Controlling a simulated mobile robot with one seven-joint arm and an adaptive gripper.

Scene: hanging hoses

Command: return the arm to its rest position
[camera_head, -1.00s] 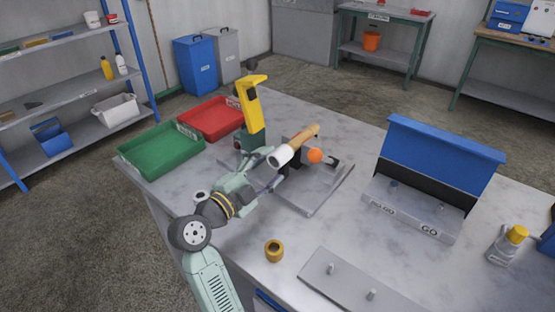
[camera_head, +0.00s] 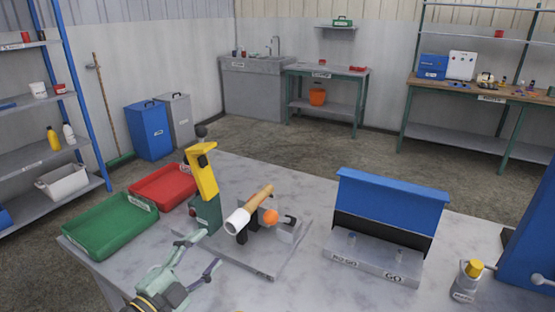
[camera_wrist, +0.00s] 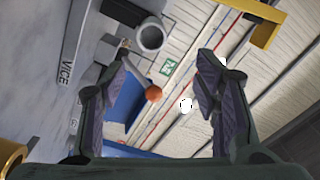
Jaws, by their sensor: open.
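My gripper (camera_head: 191,262) is at the lower left of the head view, over the near part of the marble-topped table (camera_head: 300,290). Its fingers are spread and nothing is between them. In the wrist view my gripper (camera_wrist: 160,100) shows two dark ribbed fingers well apart. The ball also shows in the wrist view (camera_wrist: 153,94), beyond the fingers. Most of my arm is out of the head view.
A yellow-and-green tool (camera_head: 203,183) stands just beyond my gripper. A green tray (camera_head: 110,226) and a red tray (camera_head: 163,187) lie at the left. A blue-backed GO/NO-GO stand (camera_head: 388,205) and a yellow-capped bottle (camera_head: 467,281) are at the right.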

